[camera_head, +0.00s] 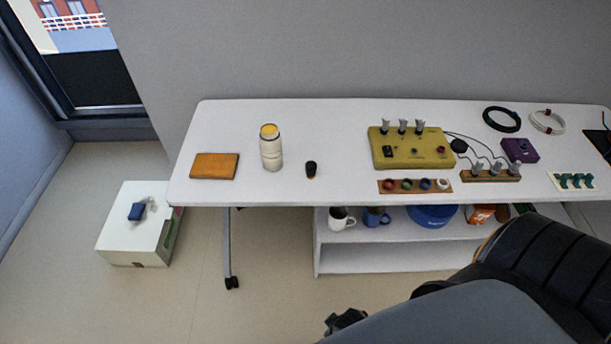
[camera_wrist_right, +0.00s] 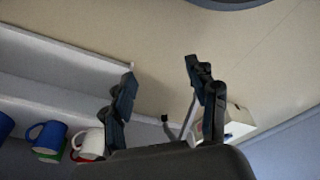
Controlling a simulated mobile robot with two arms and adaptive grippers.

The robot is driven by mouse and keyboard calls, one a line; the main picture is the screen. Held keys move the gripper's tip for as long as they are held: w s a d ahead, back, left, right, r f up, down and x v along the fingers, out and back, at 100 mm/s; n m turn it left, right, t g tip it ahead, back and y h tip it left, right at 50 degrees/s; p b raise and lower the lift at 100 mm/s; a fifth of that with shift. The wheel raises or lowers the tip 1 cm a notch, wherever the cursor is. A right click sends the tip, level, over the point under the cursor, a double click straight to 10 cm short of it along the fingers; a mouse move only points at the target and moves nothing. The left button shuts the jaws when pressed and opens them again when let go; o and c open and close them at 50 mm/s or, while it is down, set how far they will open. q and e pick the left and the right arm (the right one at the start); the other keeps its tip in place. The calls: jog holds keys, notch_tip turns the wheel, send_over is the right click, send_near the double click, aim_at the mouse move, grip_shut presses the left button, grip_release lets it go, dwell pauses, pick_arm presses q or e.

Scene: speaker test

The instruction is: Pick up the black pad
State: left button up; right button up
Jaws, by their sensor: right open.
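Nothing shows clearly as a pad in black. A small round black disc (camera_head: 459,146) lies on the white table (camera_head: 330,190), right of the yellow-green box, close to grey cables. A dark flat item (camera_head: 600,142) is cut off at the right picture edge, and I cannot tell what it is. My right gripper (camera_head: 347,321) is low in front of the table, partly hidden by my arm. In the right wrist view the right gripper (camera_wrist_right: 160,84) is open with nothing between its fingers. My left gripper is not in view.
On the table stand an orange pad (camera_head: 214,166), a bottle (camera_head: 271,150), a small black item (camera_head: 311,169) and a yellow-green box (camera_head: 410,149). A black cable coil (camera_head: 501,119) lies behind. Mugs (camera_head: 341,218) stand on the shelf below. A white box (camera_head: 130,232) sits on the floor.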

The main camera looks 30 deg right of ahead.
jog(key=w+a+r+t+b, duration=0.15)
jog(key=w+r, duration=0.35)
jog(key=r, duration=0.5)
jog(key=w+r+b, duration=0.2)
jog(key=w+r, duration=0.3)
jog(key=r, duration=0.4)
jog(key=m+t, duration=0.1)
send_near(312, 165)
jog(key=x, duration=0.6)
jog(key=shift+s+d+f, duration=0.15)
jog(key=shift+d+f, duration=0.05)
jog(key=shift+f, duration=0.15)
jog(key=shift+w+x, duration=0.15)
jog(key=shift+x, duration=1.2)
jog(key=shift+w+x, duration=0.15)
jog(key=shift+x, duration=1.15)
jog(key=shift+a+r, duration=0.1)
jog(key=shift+a, duration=0.05)
jog(key=shift+c, duration=0.3)
